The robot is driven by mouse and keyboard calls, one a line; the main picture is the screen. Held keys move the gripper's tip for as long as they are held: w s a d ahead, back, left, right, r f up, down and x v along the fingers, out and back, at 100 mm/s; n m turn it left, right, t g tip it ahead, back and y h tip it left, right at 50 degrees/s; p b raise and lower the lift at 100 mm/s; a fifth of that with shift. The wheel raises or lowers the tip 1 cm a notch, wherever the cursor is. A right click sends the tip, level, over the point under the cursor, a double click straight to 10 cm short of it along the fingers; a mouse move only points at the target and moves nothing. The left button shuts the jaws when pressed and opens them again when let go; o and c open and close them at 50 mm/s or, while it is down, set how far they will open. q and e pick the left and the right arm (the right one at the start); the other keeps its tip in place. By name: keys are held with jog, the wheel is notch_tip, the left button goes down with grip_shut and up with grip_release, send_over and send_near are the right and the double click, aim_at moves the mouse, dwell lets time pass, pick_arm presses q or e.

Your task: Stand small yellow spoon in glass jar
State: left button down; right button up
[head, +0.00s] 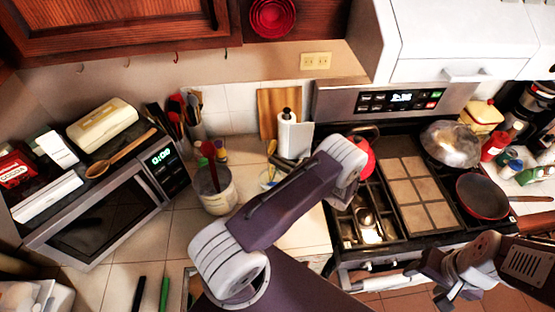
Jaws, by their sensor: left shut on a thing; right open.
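A small yellow spoon (272,147) shows upright, or nearly so, on the counter's back part, left of the white paper roll. Just below it is a small pale, glass-like vessel (267,180), partly covered by my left arm; it may be the glass jar. I cannot tell whether the spoon stands in it, behind it or is held above it. My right gripper (456,291) is open and empty at the lower right, in front of the stove, far from the spoon.
A utensil crock (217,192) stands left of the vessel. The microwave (105,212) is at the left. A paper roll (287,135) and cutting board (270,104) stand behind. The stove (400,215) bears a red kettle (365,163) and pans.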

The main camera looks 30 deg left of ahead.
pick_arm(q)
jog(key=shift+s+a+f+b, duration=0.1)
jog(key=shift+s+f+b, duration=0.05)
jog(key=shift+f+b, duration=1.05)
jog(key=shift+s+f+b, duration=0.1)
jog(key=shift+f+b, duration=0.7)
jog(key=shift+f, duration=0.75)
jog(key=shift+a, duration=0.1)
jog(key=c, duration=1.5)
grip_release()
